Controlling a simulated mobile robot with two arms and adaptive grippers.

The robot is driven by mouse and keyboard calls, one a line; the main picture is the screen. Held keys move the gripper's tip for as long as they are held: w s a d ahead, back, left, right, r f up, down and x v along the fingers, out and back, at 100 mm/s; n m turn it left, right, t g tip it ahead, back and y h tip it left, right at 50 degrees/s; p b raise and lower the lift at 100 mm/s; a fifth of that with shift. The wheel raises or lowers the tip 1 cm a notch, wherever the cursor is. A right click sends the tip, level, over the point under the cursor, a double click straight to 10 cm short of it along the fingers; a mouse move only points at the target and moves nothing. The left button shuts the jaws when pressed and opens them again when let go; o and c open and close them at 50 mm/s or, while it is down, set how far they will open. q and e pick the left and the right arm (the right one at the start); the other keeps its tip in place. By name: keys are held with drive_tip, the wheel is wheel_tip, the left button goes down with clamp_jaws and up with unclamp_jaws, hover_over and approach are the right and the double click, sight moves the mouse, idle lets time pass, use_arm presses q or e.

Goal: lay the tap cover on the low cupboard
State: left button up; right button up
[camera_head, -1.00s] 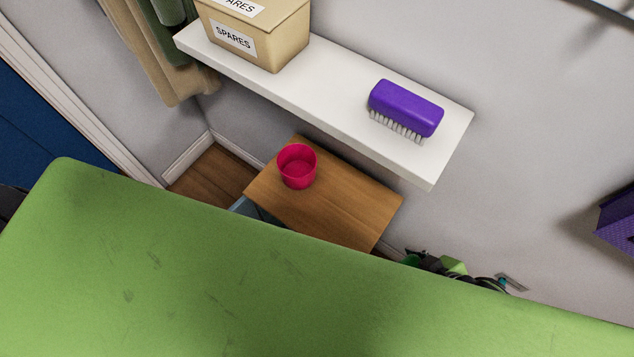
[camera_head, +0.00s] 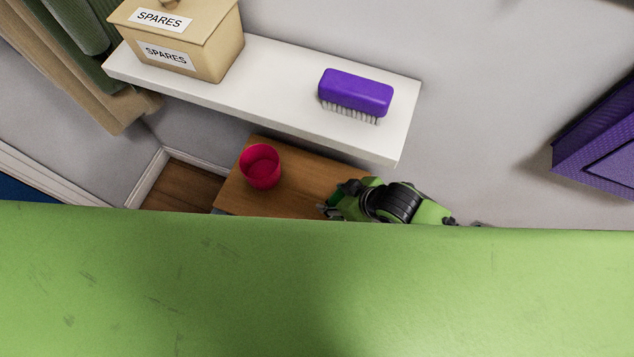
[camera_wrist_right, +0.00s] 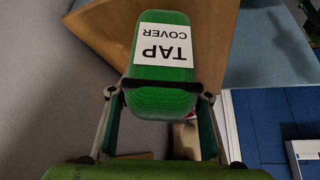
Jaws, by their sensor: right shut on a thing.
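The tap cover (camera_wrist_right: 168,95) is a green ribbed block with rounded corners and a white "TAP COVER" label, upside down in the right wrist view. My right gripper (camera_wrist_right: 160,98) is shut on it, with a finger on each side. In the head view my right gripper (camera_head: 328,207) is at the right part of the low cupboard (camera_head: 290,197), which has a brown wooden top. Only a small dark green bit of the cover shows there. The gap between cover and cupboard top cannot be told. My left gripper is not in view.
A red cup (camera_head: 260,167) stands on the left part of the cupboard top. A white shelf (camera_head: 275,95) above and behind it holds a beige "SPARES" box (camera_head: 190,45) and a purple brush (camera_head: 355,92). A purple object (camera_head: 600,135) is at the right wall.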

drive_tip(key=w+a, duration=0.1)
drive_tip(key=a, duration=0.1)
drive_tip(key=w+a, duration=0.2)
drive_tip(key=shift+w+a, duration=0.1)
drive_tip(key=shift+w, duration=0.2)
drive_tip(key=shift+w+a+f, duration=0.1)
drive_tip(key=shift+f, duration=0.65)
drive_tip(key=shift+f, duration=0.1)
drive_tip(key=o, duration=1.1)
drive_tip(key=shift+f, duration=0.1)
